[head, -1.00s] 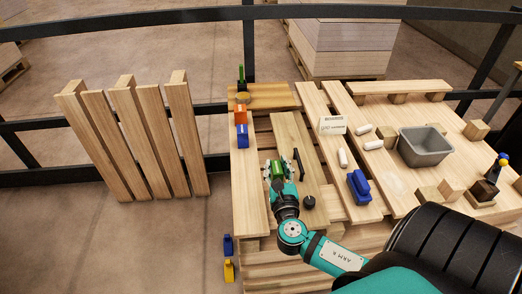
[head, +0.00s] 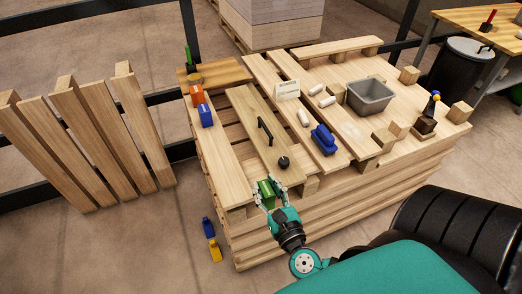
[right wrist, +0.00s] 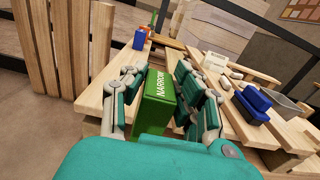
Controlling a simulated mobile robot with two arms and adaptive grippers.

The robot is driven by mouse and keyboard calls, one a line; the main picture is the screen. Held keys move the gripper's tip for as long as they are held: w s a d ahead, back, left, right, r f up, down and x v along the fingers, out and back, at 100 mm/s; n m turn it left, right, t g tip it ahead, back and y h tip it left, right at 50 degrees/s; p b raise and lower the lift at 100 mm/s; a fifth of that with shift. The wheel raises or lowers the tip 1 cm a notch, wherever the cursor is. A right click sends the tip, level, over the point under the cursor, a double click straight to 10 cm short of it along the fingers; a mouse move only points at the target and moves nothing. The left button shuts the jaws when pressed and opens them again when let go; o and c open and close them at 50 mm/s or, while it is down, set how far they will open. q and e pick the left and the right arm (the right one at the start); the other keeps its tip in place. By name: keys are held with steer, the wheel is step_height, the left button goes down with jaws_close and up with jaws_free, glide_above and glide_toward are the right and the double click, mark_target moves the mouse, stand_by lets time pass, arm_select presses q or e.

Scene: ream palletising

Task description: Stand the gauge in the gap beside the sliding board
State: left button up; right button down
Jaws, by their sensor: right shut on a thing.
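My right gripper (head: 268,192) is shut on a green gauge (head: 266,188) at the near edge of the pallet. In the right wrist view the gauge (right wrist: 162,98) is a block lettered NARROW, roughly upright between the fingers. The sliding board (head: 252,118) carries a black bar handle (head: 265,131) and a round black knob (head: 284,162). A dark slatted gap (head: 227,135) runs along its left side, next to a fixed board (head: 225,165). The gauge is near this gap's front end; I cannot tell whether it touches anything below. My left gripper is not in view.
An orange block (head: 197,95) and a blue block (head: 206,117) sit on the left board. A blue clamp-like object (head: 324,139), white cylinders (head: 303,117) and a grey bin (head: 370,97) stand to the right. Loose slats (head: 90,140) stand upright at left.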

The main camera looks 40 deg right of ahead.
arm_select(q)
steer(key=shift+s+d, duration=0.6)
arm_select(e)
steer(key=shift+w+d+f, duration=0.8)
steer(key=shift+w+d, duration=0.1)
steer(key=shift+w, duration=1.25)
steer(key=shift+w+d+f, duration=0.8)
steer(key=shift+w+d, duration=0.15)
steer(key=shift+w, duration=1.25)
steer(key=shift+w+d+f, duration=0.8)
steer(key=shift+w+d, duration=0.1)
steer(key=shift+w, duration=1.25)
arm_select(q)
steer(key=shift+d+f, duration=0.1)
arm_select(e)
steer(key=shift+f, duration=0.1)
steer(key=shift+f+b, duration=0.15)
steer(key=shift+b, duration=0.2)
steer(key=c, duration=1)
jaws_free()
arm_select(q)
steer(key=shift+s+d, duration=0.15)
